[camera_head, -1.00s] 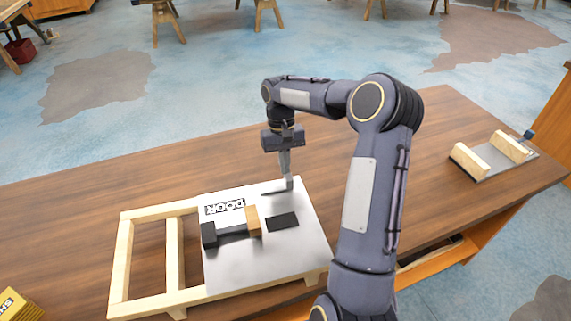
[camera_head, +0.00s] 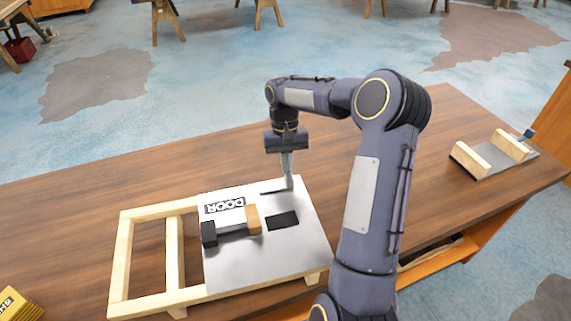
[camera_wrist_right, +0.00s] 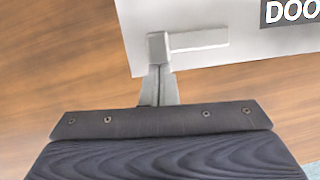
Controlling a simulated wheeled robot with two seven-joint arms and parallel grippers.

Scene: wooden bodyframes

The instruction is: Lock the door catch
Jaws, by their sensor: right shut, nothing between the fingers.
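A flat grey metal door panel (camera_head: 250,268) with an upside-down "DOOR" label (camera_head: 225,205) lies on a pale wooden frame (camera_head: 122,265) on the table. A black bar (camera_head: 234,230) on it runs from a black block (camera_head: 209,234) to an orange-brown wooden block (camera_head: 253,218). A black rectangle (camera_head: 283,220) lies to their right. My right gripper (camera_head: 289,185) points down at the panel's far edge. In the right wrist view its shut fingertips (camera_wrist_right: 158,72) are at a grey L-shaped piece (camera_wrist_right: 195,40) near that edge; contact is unclear. My left gripper is out of view.
The brown table (camera_head: 70,210) is clear behind the panel. A metal plate with two wooden blocks (camera_head: 492,155) stands at the right end. A yellow box (camera_head: 18,305) is at the near left corner.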

